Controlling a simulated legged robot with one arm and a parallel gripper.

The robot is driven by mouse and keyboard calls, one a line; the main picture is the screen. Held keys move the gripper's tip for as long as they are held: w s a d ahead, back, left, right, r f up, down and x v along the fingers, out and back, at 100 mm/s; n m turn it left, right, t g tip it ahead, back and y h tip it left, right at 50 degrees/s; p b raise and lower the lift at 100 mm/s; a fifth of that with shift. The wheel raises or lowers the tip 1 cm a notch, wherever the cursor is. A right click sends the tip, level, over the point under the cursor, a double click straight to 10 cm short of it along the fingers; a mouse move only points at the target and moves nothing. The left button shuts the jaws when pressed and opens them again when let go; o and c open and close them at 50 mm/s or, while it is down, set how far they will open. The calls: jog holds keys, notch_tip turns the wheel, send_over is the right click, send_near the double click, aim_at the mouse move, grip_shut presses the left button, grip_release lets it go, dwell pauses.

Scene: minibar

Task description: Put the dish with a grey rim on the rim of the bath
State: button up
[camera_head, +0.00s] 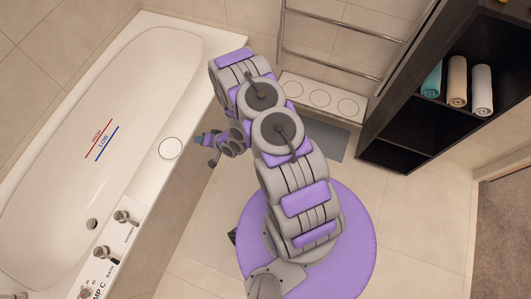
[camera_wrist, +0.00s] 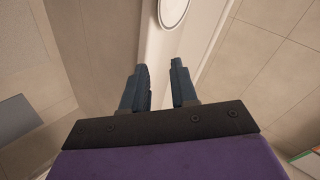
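A round white dish with a thin grey rim (camera_head: 171,148) lies flat on the right rim of the white bath (camera_head: 196,62). In the wrist view the dish (camera_wrist: 173,10) is cut off by the top edge, on the pale strip of the bath rim (camera_wrist: 171,48). My gripper (camera_head: 207,142) is just right of the dish in the head view, beside the bath's outer side. In the wrist view the two dark fingers of my gripper (camera_wrist: 158,66) are apart with nothing between them. The dish is beyond the fingertips and not touched.
A white bench (camera_head: 312,107) with three round outlines on top stands by the wall, under a towel rail (camera_head: 335,62). A dark shelf (camera_head: 408,133) with rolled towels (camera_head: 457,80) is at the right. Taps (camera_head: 125,217) sit on the bath's near end. Tiled floor (camera_head: 415,235) is clear.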

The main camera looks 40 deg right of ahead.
jog(key=w+d+r+n+g+h, duration=0.1)
jog(key=d+r+n+h, duration=0.1)
jog(key=d+r, duration=0.35)
jog(key=w+d+r+n+g+h, duration=0.1)
jog(key=w+d+r+g+h, duration=0.1)
jog(key=r, duration=0.6)
jog(key=s+d+r+n+g+h, duration=0.1)
jog(key=s+d+r, duration=0.15)
jog(key=r, duration=0.35)
jog(key=s+d+r+g+h, duration=0.1)
jog(key=s+r, duration=0.3)
jog(key=r, duration=0.2)
jog(key=s+a+r+n+g, duration=0.1)
jog(key=s+r+g, duration=0.1)
jog(key=s+r, duration=0.4)
jog(key=s+a+r+n+g, duration=0.1)
jog(key=s+r, duration=0.6)
jog(key=s, duration=0.9)
jog(key=s+a+r+n+g, duration=0.1)
jog(key=s+a+r+g, duration=0.2)
jog(key=s+r, duration=0.4)
jog(key=s, duration=0.4)
jog(key=shift+r, duration=0.25)
